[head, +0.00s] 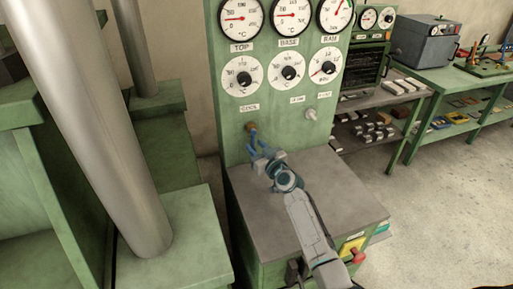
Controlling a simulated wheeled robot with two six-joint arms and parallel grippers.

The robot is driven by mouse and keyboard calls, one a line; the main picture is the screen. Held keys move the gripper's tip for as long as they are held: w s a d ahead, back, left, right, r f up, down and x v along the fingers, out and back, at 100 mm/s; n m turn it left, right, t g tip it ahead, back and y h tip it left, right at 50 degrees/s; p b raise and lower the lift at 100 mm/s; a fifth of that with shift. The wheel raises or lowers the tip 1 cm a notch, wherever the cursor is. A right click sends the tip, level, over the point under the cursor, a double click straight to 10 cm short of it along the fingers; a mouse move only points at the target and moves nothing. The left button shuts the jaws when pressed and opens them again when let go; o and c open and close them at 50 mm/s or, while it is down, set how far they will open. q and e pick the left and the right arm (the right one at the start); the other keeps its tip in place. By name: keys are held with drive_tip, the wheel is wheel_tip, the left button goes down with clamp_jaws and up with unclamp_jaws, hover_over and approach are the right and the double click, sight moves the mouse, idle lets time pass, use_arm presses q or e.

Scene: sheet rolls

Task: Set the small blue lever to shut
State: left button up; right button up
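The small blue lever (253,139) appears to hang below a brass fitting (251,127) low on the left of the green gauge panel. It is small, and its exact angle is hard to make out. My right gripper (263,153) is at the lever, above the back of the grey bench top. Its bluish fingertips overlap the lever in this view, so I cannot tell whether they touch it or hold it. My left gripper is not in view.
The green panel (228,135) carries several dials, with a pale knob (311,113) at lower right. The grey bench top (335,195) is clear. A green press with a thick steel column (95,130) stands left.

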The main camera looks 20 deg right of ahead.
drive_tip(key=shift+c, duration=0.4)
clamp_jaws()
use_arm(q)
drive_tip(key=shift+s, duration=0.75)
